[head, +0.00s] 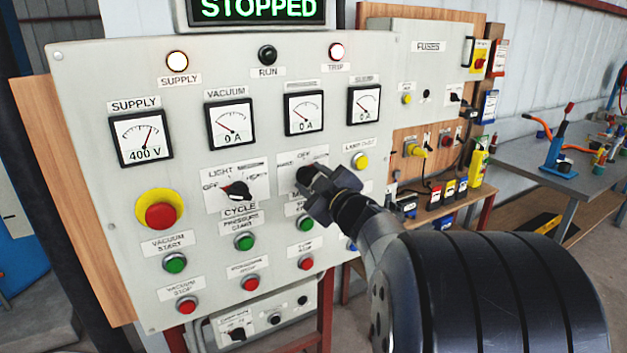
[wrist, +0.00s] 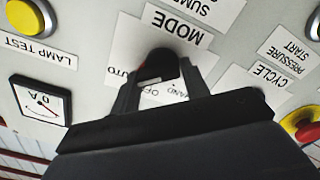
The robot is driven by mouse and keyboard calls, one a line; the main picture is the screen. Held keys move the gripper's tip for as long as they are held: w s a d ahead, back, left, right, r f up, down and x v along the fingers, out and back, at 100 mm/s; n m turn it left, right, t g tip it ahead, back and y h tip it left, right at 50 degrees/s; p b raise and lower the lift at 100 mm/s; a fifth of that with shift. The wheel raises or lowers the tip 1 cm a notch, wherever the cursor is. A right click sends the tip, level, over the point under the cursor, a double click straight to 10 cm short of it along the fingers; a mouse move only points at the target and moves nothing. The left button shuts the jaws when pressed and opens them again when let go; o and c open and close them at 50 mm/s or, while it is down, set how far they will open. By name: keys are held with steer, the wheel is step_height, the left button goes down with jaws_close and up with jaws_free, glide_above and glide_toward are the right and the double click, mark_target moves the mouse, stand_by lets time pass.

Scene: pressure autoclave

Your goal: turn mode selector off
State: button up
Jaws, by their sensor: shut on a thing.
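The mode selector (wrist: 160,62) is a black knob on the grey panel, under an upside-down MODE label in the wrist view. A white plate with OFF, HAND and AUTO markings lies around it, partly covered by my fingers. My gripper (wrist: 158,76) is shut on the knob, one finger on each side. In the head view my gripper (head: 312,182) is against the panel and hides most of the selector. Which mark the knob points at cannot be told clearly.
A second black selector (head: 238,190) is left of my gripper. A red emergency button (head: 160,215) on yellow is further left. Green pressure start (head: 244,242) and yellow lamp test (head: 360,161) buttons are close by. The display (head: 255,10) reads STOPPED.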

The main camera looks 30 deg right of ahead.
steer(key=shift+n+b, duration=0.3)
steer(key=n+b, duration=0.2)
steer(key=n, duration=0.1)
steer(key=shift+a+n+b, duration=0.1)
steer(key=shift+n+b, duration=0.2)
steer(key=shift+n, duration=0.1)
steer(key=n+b, duration=0.2)
steer(key=n, duration=0.3)
steer(key=shift+a+b, duration=0.1)
steer(key=shift+b, duration=0.25)
steer(key=shift+r+n, duration=0.15)
steer(key=shift+n, duration=0.15)
steer(key=o, duration=0.9)
steer(key=shift+o, duration=0.2)
steer(key=shift+s, duration=0.1)
steer(key=s, duration=1)
steer(key=shift+s+d, duration=0.2)
steer(key=shift+s, duration=0.1)
